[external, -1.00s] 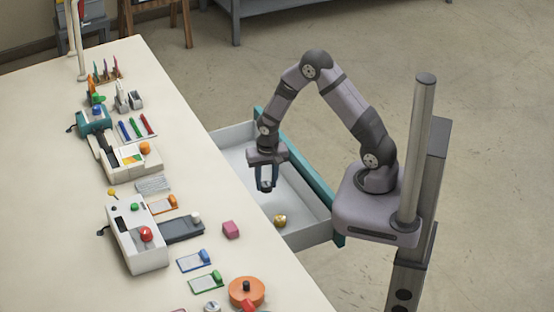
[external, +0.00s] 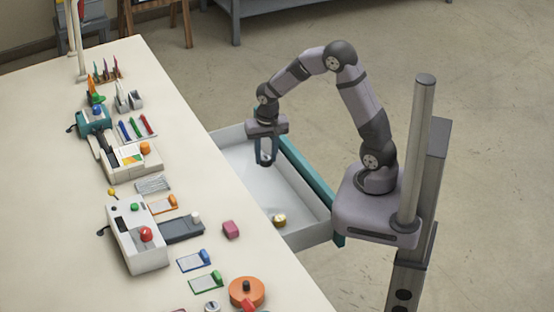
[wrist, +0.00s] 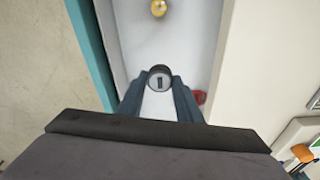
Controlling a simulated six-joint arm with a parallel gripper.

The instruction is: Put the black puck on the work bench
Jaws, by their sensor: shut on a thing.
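My gripper (external: 266,160) is above the open drawer (external: 300,205), pointing down, with its blue fingers shut on a small round thing. In the wrist view that thing, the black puck (wrist: 160,77), sits between the fingertips (wrist: 160,84). It has a dark rim and a pale top with a dark mark. The work bench (external: 60,200) is the long cream table on the left, beside the drawer.
A brass-coloured round thing (external: 279,220) lies in the drawer, and a red thing (wrist: 200,97) shows in the wrist view. Bare bench lies to the left.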

